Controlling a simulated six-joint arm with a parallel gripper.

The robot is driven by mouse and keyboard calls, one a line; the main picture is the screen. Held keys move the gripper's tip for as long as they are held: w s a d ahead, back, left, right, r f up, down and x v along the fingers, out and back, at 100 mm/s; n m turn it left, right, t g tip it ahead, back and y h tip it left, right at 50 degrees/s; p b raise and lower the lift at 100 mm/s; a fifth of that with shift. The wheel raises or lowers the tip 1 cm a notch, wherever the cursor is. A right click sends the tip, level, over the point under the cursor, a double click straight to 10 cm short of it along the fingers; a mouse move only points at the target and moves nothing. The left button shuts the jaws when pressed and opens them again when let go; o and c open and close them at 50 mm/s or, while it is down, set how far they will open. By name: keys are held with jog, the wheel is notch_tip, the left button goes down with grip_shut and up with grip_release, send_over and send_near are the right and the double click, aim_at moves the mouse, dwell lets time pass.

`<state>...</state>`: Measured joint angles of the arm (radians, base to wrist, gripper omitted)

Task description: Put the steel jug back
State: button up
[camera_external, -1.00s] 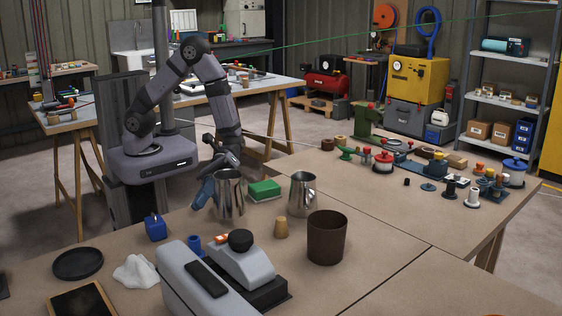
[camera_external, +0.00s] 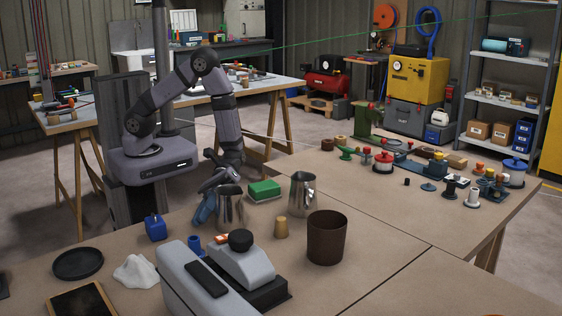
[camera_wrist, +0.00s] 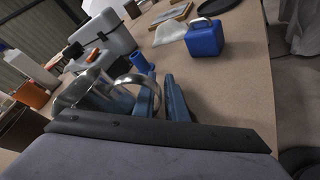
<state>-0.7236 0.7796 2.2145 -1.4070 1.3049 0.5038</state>
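One steel jug (camera_external: 231,212) is at my gripper (camera_external: 204,208), to the right of the blue fingers and roughly upright. My gripper is shut on this jug's handle. In the wrist view the handle loop (camera_wrist: 151,84) shows between the blue fingers (camera_wrist: 152,104), and the jug body (camera_wrist: 78,92) lies to the left. I cannot tell whether its base touches the bench. A second steel jug (camera_external: 302,197) stands on the bench to the right, apart from my gripper.
A green block (camera_external: 265,189) lies between and behind the jugs. In front are a grey machine (camera_external: 210,280) and a blue tub (camera_external: 195,245). The bench's front right is clear.

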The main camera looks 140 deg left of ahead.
jog(key=shift+o, duration=0.5)
jog(key=shift+r, duration=0.2)
jog(key=shift+s+a, duration=0.1)
jog(key=shift+a, duration=0.05)
jog(key=b+v, duration=0.1)
jog(key=v, duration=1)
jog(key=shift+s+a+r, duration=0.15)
jog(key=shift+s+a, duration=0.05)
jog(key=shift+s, duration=0.05)
jog(key=s+d+m+g, duration=0.1)
jog(key=d+g, duration=0.1)
jog(key=s+d+f+m+g, duration=0.1)
jog(key=d+m+g, duration=0.1)
jog(key=d, duration=0.1)
jog(key=s+d+m+g+y, duration=0.1)
jog(key=d, duration=0.1)
jog(key=shift+s+d+f+g, duration=0.25)
jog(key=shift+s+d+g, duration=0.05)
jog(key=shift+s+g, duration=0.1)
jog(key=s+d+m+y, duration=0.1)
jog(key=m+y, duration=0.2)
jog(key=m, duration=0.1)
jog(key=s+d+f+m+g+y, duration=0.1)
jog(key=s+m+y, duration=0.1)
jog(key=m+y, duration=0.2)
jog(key=s+d+m+g+y, duration=0.1)
jog(key=m+y, duration=0.3)
jog(key=m, duration=0.1)
jog(key=shift+s+f, duration=0.2)
jog(key=shift+s, duration=0.15)
